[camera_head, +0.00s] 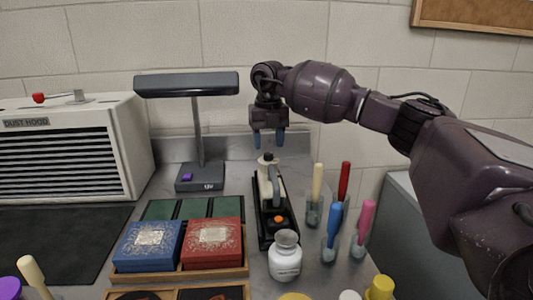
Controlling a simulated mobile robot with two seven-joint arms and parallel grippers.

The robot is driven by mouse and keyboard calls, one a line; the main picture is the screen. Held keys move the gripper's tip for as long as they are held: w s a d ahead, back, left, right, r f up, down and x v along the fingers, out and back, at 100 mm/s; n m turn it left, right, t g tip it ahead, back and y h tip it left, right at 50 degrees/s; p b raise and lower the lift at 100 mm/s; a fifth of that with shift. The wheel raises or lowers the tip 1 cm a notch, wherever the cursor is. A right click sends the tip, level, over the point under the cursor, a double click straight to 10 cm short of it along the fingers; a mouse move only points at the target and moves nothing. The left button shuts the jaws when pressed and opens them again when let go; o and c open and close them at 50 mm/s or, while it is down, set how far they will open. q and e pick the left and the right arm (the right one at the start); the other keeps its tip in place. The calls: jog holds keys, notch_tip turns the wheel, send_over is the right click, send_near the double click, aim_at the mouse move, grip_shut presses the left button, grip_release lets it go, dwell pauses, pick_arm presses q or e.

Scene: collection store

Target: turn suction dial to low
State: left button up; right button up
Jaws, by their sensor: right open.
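The white dust hood (130,140) stands at the far left, with a dark slatted front and a "DUST HOOD" label. On its top is a small control with a red knob (39,98) and a grey metal piece (79,96). I cannot read any low mark, and I cannot tell its setting. My right gripper (269,140) is open and empty, pointing down, well to the right of the hood. It hangs above a small black and cream device (270,190), apart from it. My left gripper is not in view.
A dark desk lamp (197,130) stands between the hood and my right gripper. Blue (148,245) and red (212,243) boxes sit in a wooden tray. A white jar (285,258) and several coloured-handled tools in glass holders stand at the right. A black mat (60,235) before the hood is mostly clear.

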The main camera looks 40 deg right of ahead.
aim_at(268, 153)
notch_tip(268, 153, down, 2)
jog(key=shift+f, duration=0.65)
jog(key=shift+c, duration=0.3)
jog(key=c, duration=0.9)
